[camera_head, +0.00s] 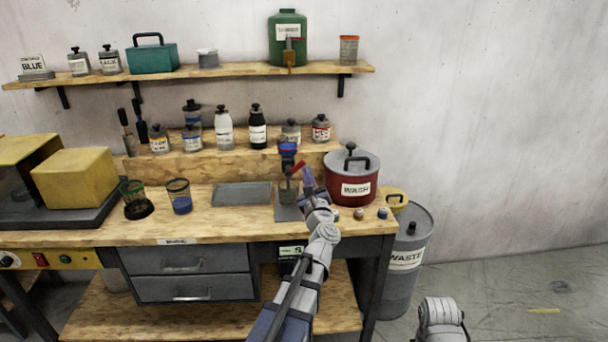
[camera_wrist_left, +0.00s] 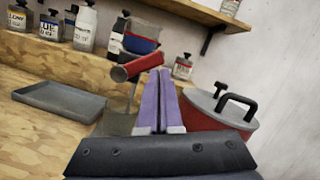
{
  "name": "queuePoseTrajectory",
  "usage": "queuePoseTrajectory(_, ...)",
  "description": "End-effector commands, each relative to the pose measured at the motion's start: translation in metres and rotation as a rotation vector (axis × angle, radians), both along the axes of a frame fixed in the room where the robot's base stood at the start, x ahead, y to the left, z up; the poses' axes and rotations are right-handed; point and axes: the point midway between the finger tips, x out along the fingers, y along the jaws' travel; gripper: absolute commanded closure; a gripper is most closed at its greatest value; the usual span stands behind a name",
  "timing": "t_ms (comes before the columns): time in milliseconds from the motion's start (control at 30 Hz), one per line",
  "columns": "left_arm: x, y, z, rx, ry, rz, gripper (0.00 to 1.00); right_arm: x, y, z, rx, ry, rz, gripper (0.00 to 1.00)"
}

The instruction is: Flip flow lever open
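A small dispenser stand with a blue-rimmed cup (camera_head: 287,150) stands on the bench, left of the red pot. Its red lever (camera_head: 298,167) sticks out to the right; in the wrist view the red lever (camera_wrist_left: 138,67) slants up to the right. My left gripper (camera_head: 308,174) is at the lever's right end. Its two purple fingers (camera_wrist_left: 158,76) lie side by side with almost no gap, their tips just right of the lever end. Whether they touch it is unclear. My right arm shows only at the bottom right, its gripper out of view.
A red WASH pot (camera_head: 357,189) stands close on the right of my left gripper. A grey tray (camera_head: 242,194) lies left of the stand. Small knobs (camera_head: 359,213) line the bench's front edge. A green tank (camera_head: 288,40) stands on the upper shelf.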

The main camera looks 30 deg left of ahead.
Motion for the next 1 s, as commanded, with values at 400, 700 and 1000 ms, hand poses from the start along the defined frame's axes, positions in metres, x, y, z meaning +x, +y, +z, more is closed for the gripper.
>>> queuePoseTrajectory(400, -0.005, 0.007, 0.022, 0.002, 0.0, 0.001, 1.0, 0.0, 0.0, 0.021, 0.0, 0.0, 0.0, 0.5)
queuePoseTrajectory(700, -0.009, 0.014, 0.03, 0.002, 0.0, 0.001, 1.0, 0.0, 0.0, 0.03, 0.0, 0.0, 0.0, 0.5)
queuePoseTrajectory(1000, -0.012, 0.019, 0.035, 0.002, 0.0, 0.001, 1.0, 0.0, 0.0, 0.034, 0.0, 0.0, 0.0, 0.5)
